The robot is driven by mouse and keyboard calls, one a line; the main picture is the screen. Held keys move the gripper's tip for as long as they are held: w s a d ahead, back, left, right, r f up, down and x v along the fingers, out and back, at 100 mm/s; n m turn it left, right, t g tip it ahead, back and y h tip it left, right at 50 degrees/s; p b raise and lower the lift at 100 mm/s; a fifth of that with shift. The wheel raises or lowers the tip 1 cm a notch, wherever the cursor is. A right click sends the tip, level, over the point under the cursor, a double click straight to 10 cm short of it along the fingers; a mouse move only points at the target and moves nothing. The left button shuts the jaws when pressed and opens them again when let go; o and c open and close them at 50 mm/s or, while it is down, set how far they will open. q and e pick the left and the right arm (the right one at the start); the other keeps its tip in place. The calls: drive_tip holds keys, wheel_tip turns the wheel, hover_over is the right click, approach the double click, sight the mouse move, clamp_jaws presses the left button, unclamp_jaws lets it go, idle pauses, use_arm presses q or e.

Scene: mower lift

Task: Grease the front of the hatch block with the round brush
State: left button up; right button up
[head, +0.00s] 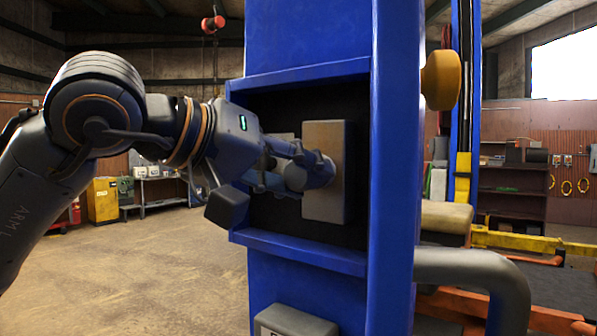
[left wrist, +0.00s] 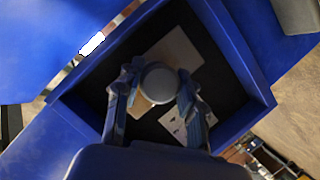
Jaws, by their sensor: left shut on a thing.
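The hatch block (head: 325,203), a tan upright slab, sits in the dark opening of the blue column. In the left wrist view the block (left wrist: 178,50) lies behind the brush. My left gripper (head: 290,168) reaches into the opening from the left, its fingers shut on the round brush (head: 319,172). The brush's rounded grey end (left wrist: 159,82) shows between the fingers of the left gripper (left wrist: 157,95) in the left wrist view. The brush overlaps the front of the block; I cannot tell whether they touch. My right gripper is not in view.
The opening's blue frame (head: 300,251) surrounds the gripper closely. A pale marked plate (left wrist: 174,124) shows inside the opening. A yellow round part (head: 440,80) and a thick grey pipe (head: 480,268) stand right of the column. The floor (head: 140,275) at left is clear.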

use_arm(q)
drive_tip(key=shift+f+b, duration=2.95)
drive_tip(key=shift+f, duration=0.65)
drive_tip(key=shift+r+p, duration=3)
drive_tip(key=shift+r, duration=0.75)
wheel_tip(320, 180, up, 3)
drive_tip(key=shift+w+a+f+p, duration=0.1)
drive_tip(key=shift+a+p, duration=0.05)
drive_tip(key=shift+p, duration=1.05)
drive_tip(key=shift+r+p, duration=1.65)
drive_tip(key=shift+r, duration=0.4)
drive_tip(key=shift+f+b, duration=1.65)
drive_tip(key=shift+f, duration=0.3)
wheel_tip(320, 180, down, 10)
drive_tip(key=b, duration=0.8)
drive_tip(key=shift+f+b, duration=0.2)
drive_tip(key=shift+b, duration=0.15)
